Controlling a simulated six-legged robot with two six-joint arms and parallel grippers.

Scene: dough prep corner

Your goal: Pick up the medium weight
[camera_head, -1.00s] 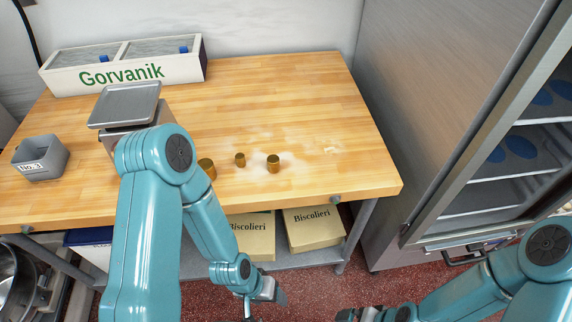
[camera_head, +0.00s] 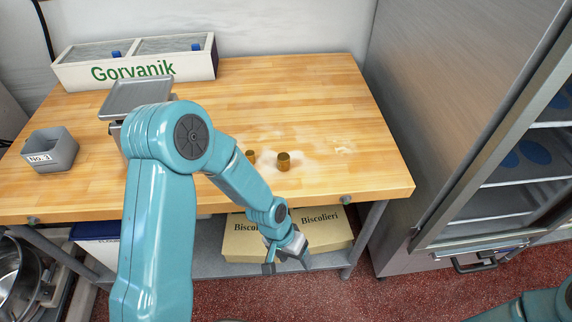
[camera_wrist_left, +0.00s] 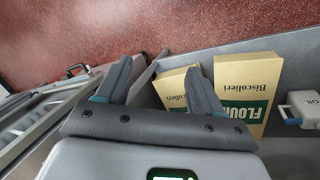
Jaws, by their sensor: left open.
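Two brass cylinder weights stand on the wooden table in the head view. The right weight (camera_head: 284,162) stands clear in a dusting of flour. The smaller weight (camera_head: 251,156) is partly covered by my left arm. A third weight, seen earlier further left, is now hidden behind that arm. My left gripper (camera_head: 289,264) is open and empty, below the table's front edge and in front of the lower shelf. In the left wrist view its two fingers (camera_wrist_left: 158,72) are spread with nothing between them. My right gripper is out of view.
The table (camera_head: 310,100) has free room behind the weights. A scale (camera_head: 138,97), a grey bin (camera_head: 50,151) and a Gorvanik box (camera_head: 135,66) stand at left. Biscolieri flour packages (camera_head: 325,228) lie on the lower shelf. A steel cabinet (camera_head: 425,120) stands at right.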

